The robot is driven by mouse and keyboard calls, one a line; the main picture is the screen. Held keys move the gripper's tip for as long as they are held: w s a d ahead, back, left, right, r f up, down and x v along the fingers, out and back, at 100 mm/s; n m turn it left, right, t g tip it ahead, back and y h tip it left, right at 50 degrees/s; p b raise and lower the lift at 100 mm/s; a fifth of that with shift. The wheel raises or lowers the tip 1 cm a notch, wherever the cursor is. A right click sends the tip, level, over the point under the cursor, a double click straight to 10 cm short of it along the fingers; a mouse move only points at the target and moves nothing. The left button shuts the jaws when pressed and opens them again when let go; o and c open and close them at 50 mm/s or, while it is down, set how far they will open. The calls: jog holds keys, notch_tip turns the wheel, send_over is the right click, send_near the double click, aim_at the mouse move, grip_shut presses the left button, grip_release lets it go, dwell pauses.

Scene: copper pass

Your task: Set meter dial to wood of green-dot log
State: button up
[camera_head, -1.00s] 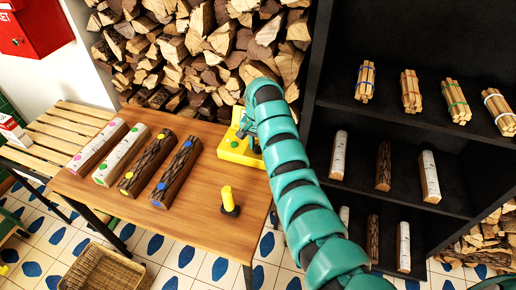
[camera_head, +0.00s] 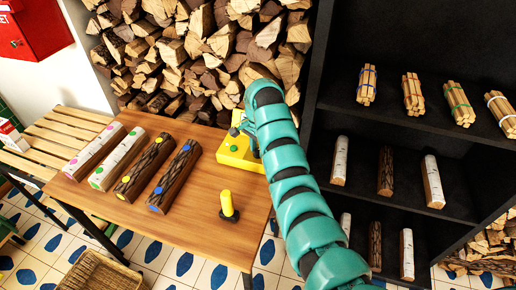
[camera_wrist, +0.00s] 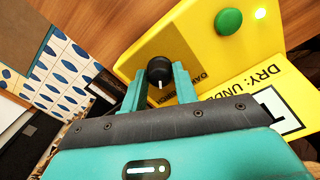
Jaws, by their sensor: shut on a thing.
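The yellow meter (camera_head: 236,154) stands at the back right of the wooden table. In the wrist view its black dial (camera_wrist: 159,70) shows a white pointer mark facing my gripper (camera_wrist: 160,85). My gripper's teal fingers are closed on the dial, one on each side. In the head view my arm hides part of the meter and the gripper. The green-dot log (camera_head: 118,160) lies on the table, second from left, with pale white bark.
A pink-dot pale log (camera_head: 95,152), a yellow-dot dark log (camera_head: 146,166) and a blue-dot dark log (camera_head: 176,175) lie beside it. A yellow-handled tool (camera_head: 227,204) stands upright near the table's front. A black shelf (camera_head: 400,120) rises right of my arm.

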aim_at(258, 150)
jog(key=o, duration=1)
jog(key=shift+r, duration=0.1)
notch_tip(258, 150, up, 17)
jog(key=shift+r+p, duration=0.1)
jog(key=shift+p, duration=0.9)
